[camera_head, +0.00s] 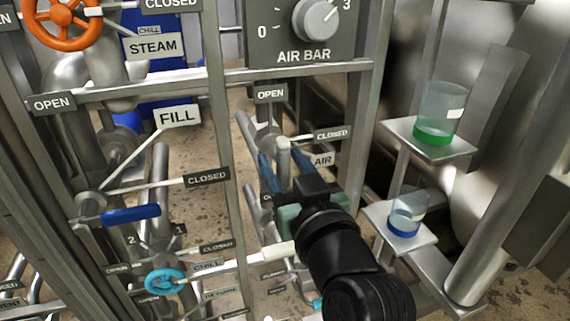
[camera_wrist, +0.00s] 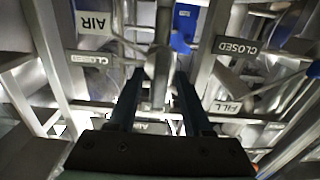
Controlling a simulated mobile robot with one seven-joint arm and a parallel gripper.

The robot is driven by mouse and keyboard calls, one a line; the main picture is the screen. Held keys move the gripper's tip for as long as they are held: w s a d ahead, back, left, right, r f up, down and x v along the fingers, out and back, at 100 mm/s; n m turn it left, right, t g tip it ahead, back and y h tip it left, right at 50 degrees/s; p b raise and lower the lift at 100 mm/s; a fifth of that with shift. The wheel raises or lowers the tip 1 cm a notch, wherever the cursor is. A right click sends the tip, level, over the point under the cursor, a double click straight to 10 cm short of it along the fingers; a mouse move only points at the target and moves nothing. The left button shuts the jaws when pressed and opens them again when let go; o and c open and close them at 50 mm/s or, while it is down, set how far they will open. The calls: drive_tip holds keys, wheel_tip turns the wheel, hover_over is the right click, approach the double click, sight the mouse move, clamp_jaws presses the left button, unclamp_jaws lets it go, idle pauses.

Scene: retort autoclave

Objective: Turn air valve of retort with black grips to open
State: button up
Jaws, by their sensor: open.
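The air valve's grey lever (camera_head: 284,150) has a rounded end. It stands beside the AIR tag (camera_head: 322,159), with a CLOSED tag (camera_head: 332,134) to its right and an OPEN tag (camera_head: 270,94) above. The lever's exact angle is hard to tell. My gripper (camera_head: 272,162) is open with its two blue fingers reaching to the lever. In the wrist view, a grey rounded valve part (camera_wrist: 160,62) shows between the tips of my gripper (camera_wrist: 160,78). Contact cannot be told. No black grips are recognisable on the retort.
The AIR BAR panel with its knob (camera_head: 316,18) is above. A steel upright (camera_head: 220,130) and the FILL valve's blue handle (camera_head: 130,214) stand left. Shelves with a green-based beaker (camera_head: 438,118) and a blue-based beaker (camera_head: 406,216) are close on the right.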

drive_tip(key=v, duration=1.3)
drive_tip(key=shift+p, duration=0.45)
drive_tip(key=s+a+r+m+t+h+p, duration=0.1)
drive_tip(key=r+t+p, duration=0.4)
drive_tip(key=r+p, duration=1)
drive_tip(key=s+a+r+m+t+h+p, duration=0.1)
drive_tip(key=r+p, duration=1.4)
drive_tip(key=r, duration=2.9)
drive_tip(key=a+m+t+h, duration=0.1)
drive_tip(key=a+t+h, duration=0.1)
drive_tip(key=t+h, duration=0.1)
drive_tip(key=shift+s+m+t+h, duration=0.3)
drive_tip(key=shift+m+t, duration=0.1)
drive_tip(key=shift+t, duration=0.2)
